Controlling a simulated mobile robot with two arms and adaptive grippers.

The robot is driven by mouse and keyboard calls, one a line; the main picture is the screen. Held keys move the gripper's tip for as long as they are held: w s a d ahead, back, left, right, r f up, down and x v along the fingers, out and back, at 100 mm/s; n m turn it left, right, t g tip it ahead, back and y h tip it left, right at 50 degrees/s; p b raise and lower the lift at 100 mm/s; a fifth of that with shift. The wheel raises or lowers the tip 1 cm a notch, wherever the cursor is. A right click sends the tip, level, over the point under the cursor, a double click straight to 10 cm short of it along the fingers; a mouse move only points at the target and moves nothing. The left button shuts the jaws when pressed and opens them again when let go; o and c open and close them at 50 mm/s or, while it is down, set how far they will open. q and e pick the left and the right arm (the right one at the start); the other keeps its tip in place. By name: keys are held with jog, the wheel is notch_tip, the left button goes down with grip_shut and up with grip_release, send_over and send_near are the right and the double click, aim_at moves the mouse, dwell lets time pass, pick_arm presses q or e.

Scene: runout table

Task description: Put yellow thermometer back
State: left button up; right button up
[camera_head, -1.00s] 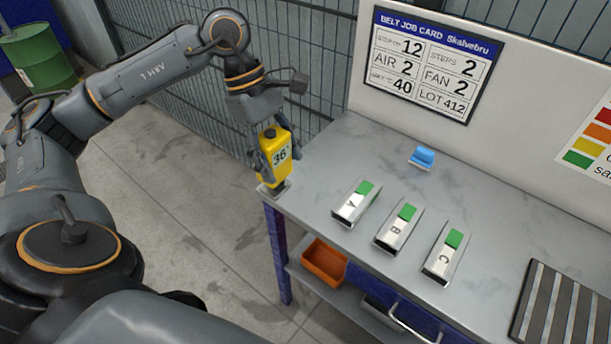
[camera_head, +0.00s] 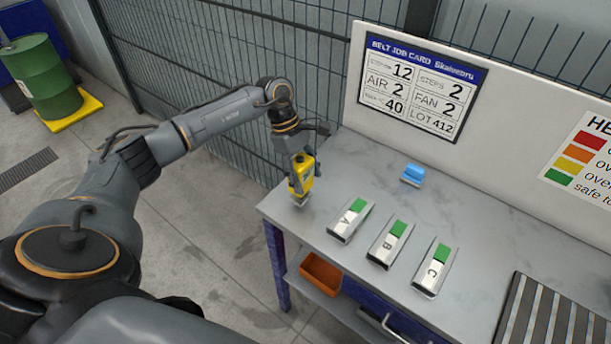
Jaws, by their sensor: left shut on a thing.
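The yellow thermometer (camera_head: 300,178) is upright in my left gripper (camera_head: 301,171), over the left end of the grey table (camera_head: 320,257). My left gripper is shut on its yellow body, and the fingers cover part of its face. A small grey-black lower end shows under the yellow body, close to the table top. I cannot tell whether it touches the table. My right gripper is not in view.
Three metal blocks with green tops, A (camera_head: 349,221), B (camera_head: 388,244) and C (camera_head: 432,270), stand in a row to the right. A blue item (camera_head: 412,174) lies behind them. A slatted grey panel (camera_head: 550,312) is at front right. An orange bin (camera_head: 321,273) sits below.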

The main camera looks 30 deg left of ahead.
aim_at(297, 158)
pick_arm(q)
jog(key=shift+f+p, duration=0.3)
jog(key=shift+f, duration=0.45)
jog(key=shift+f+b, duration=0.1)
jog(key=shift+b, duration=0.2)
jog(key=o, duration=1)
jog(key=shift+c, duration=0.2)
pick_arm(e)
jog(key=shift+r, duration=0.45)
pick_arm(q)
jog(key=shift+r, duration=0.2)
jog(key=b+v, duration=0.3)
jog(key=v, duration=0.7)
jog(key=shift+a+r+b, duration=0.2)
jog(key=shift+a+b, duration=0.05)
jog(key=shift+b, duration=0.1)
jog(key=shift+a+r, duration=0.2)
jog(key=shift+r, duration=0.45)
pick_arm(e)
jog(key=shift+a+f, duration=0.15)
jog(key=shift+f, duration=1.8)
